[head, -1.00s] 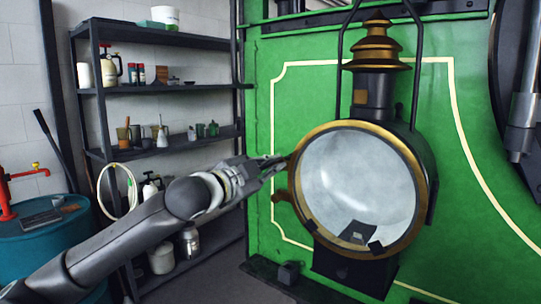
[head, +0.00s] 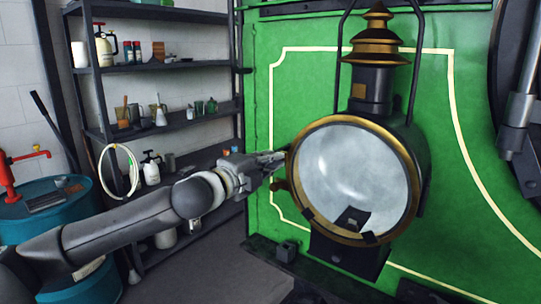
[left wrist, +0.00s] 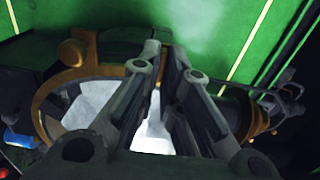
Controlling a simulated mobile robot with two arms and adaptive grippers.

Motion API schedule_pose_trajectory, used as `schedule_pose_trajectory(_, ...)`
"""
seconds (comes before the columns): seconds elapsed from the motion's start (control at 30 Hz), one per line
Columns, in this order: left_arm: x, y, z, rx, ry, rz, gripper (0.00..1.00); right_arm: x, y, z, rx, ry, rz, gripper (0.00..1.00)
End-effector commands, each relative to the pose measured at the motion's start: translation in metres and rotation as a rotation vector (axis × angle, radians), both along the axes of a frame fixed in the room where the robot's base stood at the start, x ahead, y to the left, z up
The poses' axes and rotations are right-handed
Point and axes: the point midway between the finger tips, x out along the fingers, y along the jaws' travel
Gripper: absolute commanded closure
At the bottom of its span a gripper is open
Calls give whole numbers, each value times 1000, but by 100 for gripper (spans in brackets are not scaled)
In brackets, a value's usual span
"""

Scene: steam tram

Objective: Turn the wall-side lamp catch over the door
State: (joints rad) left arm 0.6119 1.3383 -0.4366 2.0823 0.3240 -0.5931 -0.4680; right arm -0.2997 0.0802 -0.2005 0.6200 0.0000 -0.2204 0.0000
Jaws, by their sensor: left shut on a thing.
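A big round lamp (head: 370,185) with a brass rim, pale glass and a tiered brass-and-black chimney stands against a green panel in the head view. My left gripper (head: 284,158) reaches in from the left to the rim's wall-side edge and is shut on the lamp catch, which the fingers hide. A brass knob (head: 279,186) sticks out of the rim just below the gripper. In the left wrist view the fingers (left wrist: 172,68) lie across the lamp's side. My right gripper is not in view.
A dark shelf unit (head: 150,68) with bottles and pots stands at the left wall. A teal drum (head: 60,215) with a red hand pump (head: 12,185) is at the far left. A small dark block (head: 287,250) sits on the ledge below the lamp.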

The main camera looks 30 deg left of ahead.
Motion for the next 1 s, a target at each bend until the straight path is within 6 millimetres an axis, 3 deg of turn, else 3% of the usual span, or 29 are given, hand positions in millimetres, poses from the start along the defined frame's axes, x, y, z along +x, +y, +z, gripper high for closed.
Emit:
schedule_pose_trajectory(0.5,0,0,-2,21,1,1,100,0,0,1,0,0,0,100)
schedule_pose_trajectory(0.53,0,0,-1,20,0,1,90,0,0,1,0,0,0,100)
schedule_pose_trajectory(0.7,0,0,-1,20,-1,1,71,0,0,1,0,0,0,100)
schedule_pose_trajectory(1.0,0,0,0,19,-2,0,71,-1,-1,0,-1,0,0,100)
